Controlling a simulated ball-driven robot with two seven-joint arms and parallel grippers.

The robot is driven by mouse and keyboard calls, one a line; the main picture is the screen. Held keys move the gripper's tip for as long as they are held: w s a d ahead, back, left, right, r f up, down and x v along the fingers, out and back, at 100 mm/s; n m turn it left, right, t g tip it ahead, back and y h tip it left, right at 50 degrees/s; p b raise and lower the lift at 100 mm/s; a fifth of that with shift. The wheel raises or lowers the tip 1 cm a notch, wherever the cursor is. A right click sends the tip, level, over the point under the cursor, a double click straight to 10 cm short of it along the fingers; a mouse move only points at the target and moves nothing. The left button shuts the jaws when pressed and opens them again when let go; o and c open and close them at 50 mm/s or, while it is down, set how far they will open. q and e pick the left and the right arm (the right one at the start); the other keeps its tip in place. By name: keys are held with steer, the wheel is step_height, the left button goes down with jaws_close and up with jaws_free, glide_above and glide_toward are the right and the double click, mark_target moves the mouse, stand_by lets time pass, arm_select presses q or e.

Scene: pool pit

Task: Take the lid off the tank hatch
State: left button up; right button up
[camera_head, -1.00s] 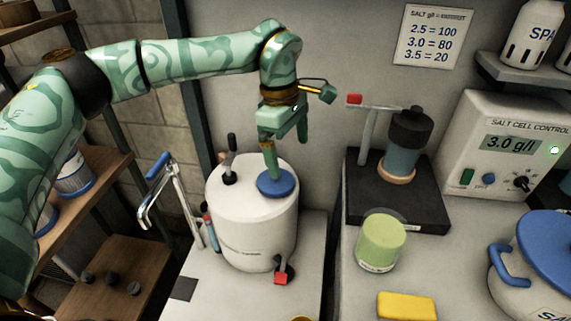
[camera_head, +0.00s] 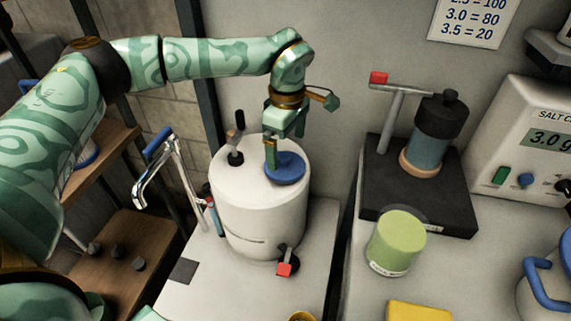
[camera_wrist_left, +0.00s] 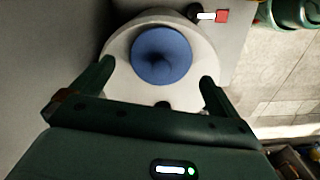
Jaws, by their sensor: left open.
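The white tank (camera_head: 245,215) is a round drum on the bench. Its blue round lid (camera_head: 290,170) lies flat on the tank top towards the right and covers the hatch. My left gripper (camera_head: 284,150) is above the lid, fingers pointing down, and one finger hides part of the lid. In the left wrist view the gripper (camera_wrist_left: 158,72) is open and empty, and the lid (camera_wrist_left: 162,55) shows between and beyond the fingertips. I cannot tell whether a finger touches it. My right gripper is not in view.
A dark-handled fitting (camera_head: 236,150) stands on the tank top left of the lid. A red-handled tap (camera_head: 285,268) is at the tank's front. A chrome faucet (camera_head: 160,180) stands to the left. A black stand (camera_head: 440,200) and a green cup (camera_head: 396,245) are to the right.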

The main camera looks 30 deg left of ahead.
mark_target(287, 155)
arm_select(q)
step_height(287, 155, down, 5)
steer(key=shift+r+b, duration=0.15)
steer(key=shift+b, duration=0.6)
steer(key=shift+s+r, duration=0.15)
steer(key=shift+c, duration=0.9)
steer(key=c, duration=0.6)
